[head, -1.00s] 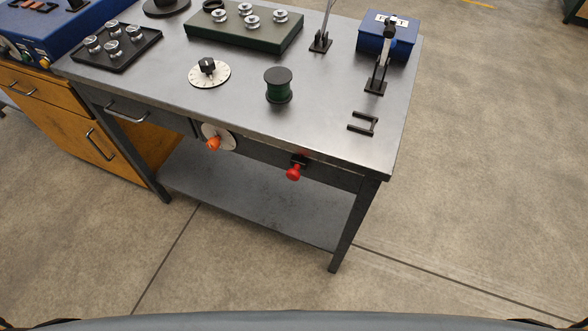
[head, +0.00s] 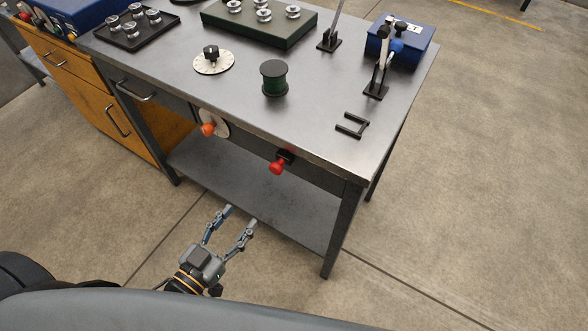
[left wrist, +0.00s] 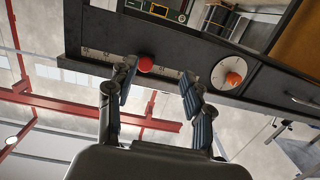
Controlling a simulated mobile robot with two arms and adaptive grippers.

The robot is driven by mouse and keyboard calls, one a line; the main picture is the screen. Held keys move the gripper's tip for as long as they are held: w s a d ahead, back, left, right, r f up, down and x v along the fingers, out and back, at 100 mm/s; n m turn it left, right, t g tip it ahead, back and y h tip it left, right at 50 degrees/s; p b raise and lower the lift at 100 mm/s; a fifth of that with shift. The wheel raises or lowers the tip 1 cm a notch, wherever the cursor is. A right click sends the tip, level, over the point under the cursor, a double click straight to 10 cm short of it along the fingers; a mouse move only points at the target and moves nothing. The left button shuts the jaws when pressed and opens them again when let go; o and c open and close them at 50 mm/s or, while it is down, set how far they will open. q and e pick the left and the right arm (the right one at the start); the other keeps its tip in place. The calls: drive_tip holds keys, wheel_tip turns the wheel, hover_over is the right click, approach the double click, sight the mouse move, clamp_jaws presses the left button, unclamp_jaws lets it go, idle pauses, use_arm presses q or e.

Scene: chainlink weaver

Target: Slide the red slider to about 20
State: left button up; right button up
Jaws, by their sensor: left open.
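The red slider (head: 277,167) is a round red knob on a dark block at the front edge of the grey workbench, right of the orange knob. My left gripper (head: 240,217) is open and empty, in front of the bench, lower and left of the red slider, apart from it. In the left wrist view the red slider (left wrist: 145,64) shows beyond the fingers, close to the left finger in the picture. My right gripper is not in view.
An orange knob on a white dial (head: 208,128) sits left of the slider on the bench front. A drawer handle (head: 135,91) is further left. A lower shelf (head: 240,185) lies under the bench top (head: 320,100). The floor in front is clear.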

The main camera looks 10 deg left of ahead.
use_arm(q)
drive_tip(key=h, duration=0.1)
approach(274, 170)
drive_tip(key=shift+t, duration=0.4)
drive_tip(key=x, duration=0.3)
drive_tip(key=p+x, duration=0.1)
drive_tip(key=x, duration=0.5)
drive_tip(key=shift+w+d+f, duration=0.15)
drive_tip(key=shift+w+f, duration=0.05)
drive_tip(key=shift+f, duration=0.1)
drive_tip(key=shift+w+d, duration=0.25)
drive_tip(key=shift+w, duration=0.35)
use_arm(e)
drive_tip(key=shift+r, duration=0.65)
